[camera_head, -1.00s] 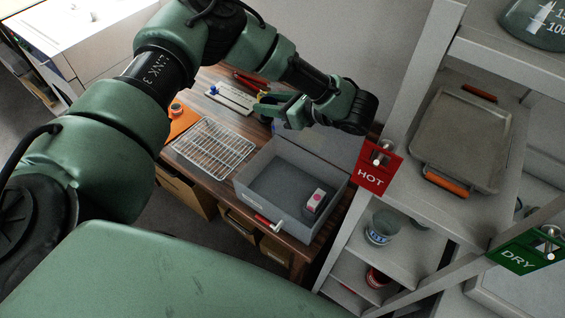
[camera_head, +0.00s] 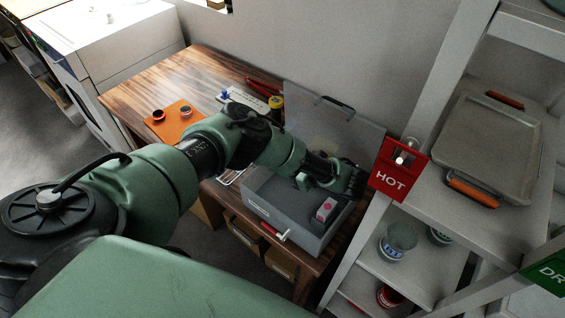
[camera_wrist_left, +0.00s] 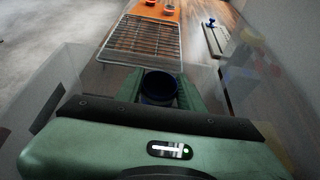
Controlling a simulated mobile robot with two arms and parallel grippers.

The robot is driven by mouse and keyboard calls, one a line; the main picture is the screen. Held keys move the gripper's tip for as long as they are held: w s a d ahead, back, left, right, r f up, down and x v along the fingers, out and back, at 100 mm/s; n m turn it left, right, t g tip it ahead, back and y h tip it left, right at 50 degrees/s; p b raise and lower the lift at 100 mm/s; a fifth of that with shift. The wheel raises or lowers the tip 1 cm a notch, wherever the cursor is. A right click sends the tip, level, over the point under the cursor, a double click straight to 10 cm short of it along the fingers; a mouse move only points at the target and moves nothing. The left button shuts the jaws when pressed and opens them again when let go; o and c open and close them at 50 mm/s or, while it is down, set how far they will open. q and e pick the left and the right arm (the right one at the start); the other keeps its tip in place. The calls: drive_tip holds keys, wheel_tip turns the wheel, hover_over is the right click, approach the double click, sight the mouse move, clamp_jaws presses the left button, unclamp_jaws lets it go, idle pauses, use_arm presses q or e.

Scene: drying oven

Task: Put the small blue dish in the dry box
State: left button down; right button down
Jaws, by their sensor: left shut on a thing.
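A small dark blue dish (camera_wrist_left: 160,87) sits between the fingers of my left gripper (camera_wrist_left: 158,92) in the left wrist view. The gripper is shut on it. In the head view my left gripper (camera_head: 302,182) is over the open grey box (camera_head: 262,209), which looks like the dry box. The dish is hidden there by the gripper and arm. The box's see-through lid (camera_head: 325,125) stands raised at the back. A small white and pink packet (camera_head: 325,209) lies inside at the right end. My right gripper is not in view.
A wire rack (camera_wrist_left: 143,37) lies left of the box. A shelf unit with a red HOT sign (camera_head: 391,178) stands close on the right, with a metal tray (camera_head: 487,135) and glass jars. A red-and-white latch (camera_head: 280,235) sticks out in front.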

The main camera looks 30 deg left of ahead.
use_arm(q)
wheel_tip(320, 180, down, 4)
drive_tip(key=shift+r, duration=0.25)
drive_tip(key=shift+f+b, duration=0.1)
drive_tip(key=shift+b, duration=0.2)
drive_tip(key=shift+s+f+b, duration=0.1)
drive_tip(key=shift+f+b, duration=0.25)
drive_tip(key=shift+f, duration=0.1)
drive_tip(key=c, duration=0.9)
unclamp_jaws()
drive_tip(key=shift+s+f, duration=0.1)
drive_tip(key=shift+s, duration=0.05)
